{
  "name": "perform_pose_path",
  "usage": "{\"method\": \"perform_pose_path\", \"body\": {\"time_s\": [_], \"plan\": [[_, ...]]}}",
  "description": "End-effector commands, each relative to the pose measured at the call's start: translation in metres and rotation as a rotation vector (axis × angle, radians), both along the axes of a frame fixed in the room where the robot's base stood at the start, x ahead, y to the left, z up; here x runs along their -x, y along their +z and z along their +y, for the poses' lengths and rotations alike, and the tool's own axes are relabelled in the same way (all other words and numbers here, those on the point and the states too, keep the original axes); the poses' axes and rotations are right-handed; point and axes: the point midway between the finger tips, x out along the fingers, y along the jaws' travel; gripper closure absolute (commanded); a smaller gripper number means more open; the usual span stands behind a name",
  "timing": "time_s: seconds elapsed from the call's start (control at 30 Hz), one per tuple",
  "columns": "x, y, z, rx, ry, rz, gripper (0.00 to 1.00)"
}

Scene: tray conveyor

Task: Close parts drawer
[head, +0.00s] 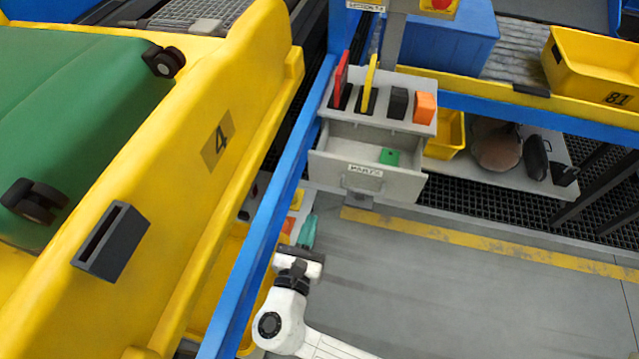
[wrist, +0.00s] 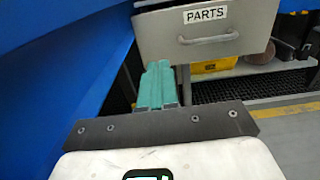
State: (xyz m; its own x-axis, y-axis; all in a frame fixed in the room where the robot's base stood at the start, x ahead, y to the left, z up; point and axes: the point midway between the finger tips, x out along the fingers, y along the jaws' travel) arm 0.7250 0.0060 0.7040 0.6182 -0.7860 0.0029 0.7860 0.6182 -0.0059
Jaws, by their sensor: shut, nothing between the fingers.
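The grey parts drawer (head: 367,178) is pulled out of its cabinet, with a PARTS label and a bar handle on its front. A green block (head: 389,156) lies inside it. In the wrist view the drawer front (wrist: 208,30) is at the top, above and beyond my fingers. My gripper (head: 307,228) has teal fingers, shut and empty, in front of and below the drawer, to its lower left. In the wrist view my gripper (wrist: 157,80) points toward the drawer's lower left part. I cannot tell whether the fingertips touch it.
A blue rail (head: 262,225) runs close along the left of my gripper. A large yellow tray (head: 190,200) marked 4 holds a green case (head: 70,110). The cabinet top (head: 412,120) carries red, yellow, black and orange items. Grey floor (head: 450,285) is open to the right.

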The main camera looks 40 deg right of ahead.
Motion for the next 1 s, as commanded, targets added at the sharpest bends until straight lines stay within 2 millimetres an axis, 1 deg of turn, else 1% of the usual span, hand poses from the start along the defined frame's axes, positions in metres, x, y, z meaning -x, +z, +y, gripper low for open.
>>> {"method": "perform_pose_path", "body": {"time_s": [0.4, 0.6, 0.8, 1.0], "plan": [[-0.047, 0.000, -0.063, -0.005, -0.008, -0.004, 1.00], [-0.067, 0.001, -0.089, -0.005, -0.007, -0.004, 1.00], [-0.078, 0.000, -0.102, -0.005, -0.004, -0.002, 1.00], [-0.080, 0.000, -0.105, -0.005, -0.004, -0.002, 1.00]]}}
